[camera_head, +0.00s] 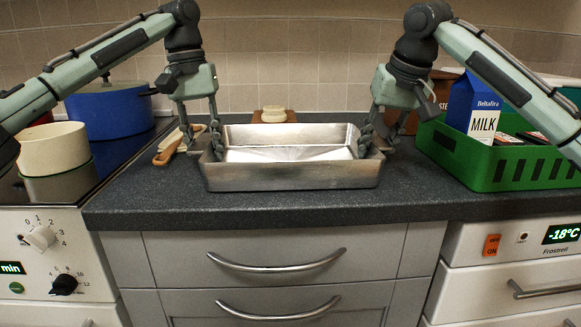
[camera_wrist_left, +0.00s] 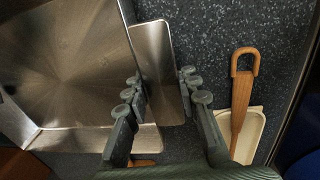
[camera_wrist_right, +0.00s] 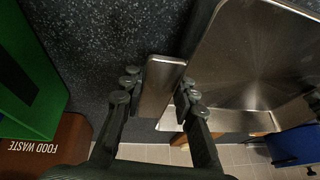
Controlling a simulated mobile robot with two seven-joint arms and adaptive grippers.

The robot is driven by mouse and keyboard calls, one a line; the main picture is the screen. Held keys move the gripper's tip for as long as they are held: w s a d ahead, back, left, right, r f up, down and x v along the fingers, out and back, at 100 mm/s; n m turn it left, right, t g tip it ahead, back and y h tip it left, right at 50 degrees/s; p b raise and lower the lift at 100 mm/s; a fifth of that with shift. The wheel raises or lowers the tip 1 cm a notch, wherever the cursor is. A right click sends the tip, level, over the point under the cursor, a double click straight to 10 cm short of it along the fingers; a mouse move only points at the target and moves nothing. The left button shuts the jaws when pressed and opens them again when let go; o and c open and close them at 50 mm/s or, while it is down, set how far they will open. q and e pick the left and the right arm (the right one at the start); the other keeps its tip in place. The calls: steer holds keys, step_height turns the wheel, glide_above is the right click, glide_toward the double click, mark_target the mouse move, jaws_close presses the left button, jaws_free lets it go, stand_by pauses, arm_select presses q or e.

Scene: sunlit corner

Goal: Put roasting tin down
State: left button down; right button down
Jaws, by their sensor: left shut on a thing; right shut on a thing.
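The roasting tin (camera_head: 290,176) is a shiny, empty rectangular metal pan on or just above the dark worktop, in the middle of the head view; I cannot tell whether its base touches. My left gripper (camera_head: 204,146) is shut on the tin's left handle, a flat metal flange that shows between the fingers in the left wrist view (camera_wrist_left: 157,65). My right gripper (camera_head: 376,142) is shut on the right handle, also seen between the fingers in the right wrist view (camera_wrist_right: 160,85). The tin looks level.
A green crate (camera_head: 510,170) with a milk carton (camera_head: 472,108) stands close on the right. A blue pot (camera_head: 110,112) and a cream pot (camera_head: 54,148) are on the hob at left. A wooden-handled utensil (camera_head: 168,153) lies left of the tin. A butter dish (camera_head: 273,115) is behind.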

arm_select(q)
steer(key=c, duration=1.4)
jaws_free()
steer(key=shift+a+f, duration=0.15)
steer(key=shift+a, duration=0.2)
arm_select(e)
steer(key=c, duration=1.3)
jaws_free()
steer(key=shift+w+d+f, duration=0.1)
steer(key=shift+d, duration=0.25)
steer(key=shift+c, duration=0.2)
arm_select(q)
steer(key=shift+o, duration=1.1)
arm_select(e)
steer(key=shift+o, duration=0.8)
arm_select(q)
steer(key=shift+d, duration=0.15)
arm_select(e)
steer(key=shift+a, duration=0.15)
arm_select(q)
steer(key=shift+d, duration=0.1)
arm_select(e)
steer(key=shift+a, duration=0.1)
arm_select(q)
steer(key=shift+r, duration=0.2)
step_height(320, 180, up, 12)
steer(key=a, duration=0.1)
steer(key=shift+a+f, duration=0.2)
arm_select(e)
steer(key=v, duration=1.2)
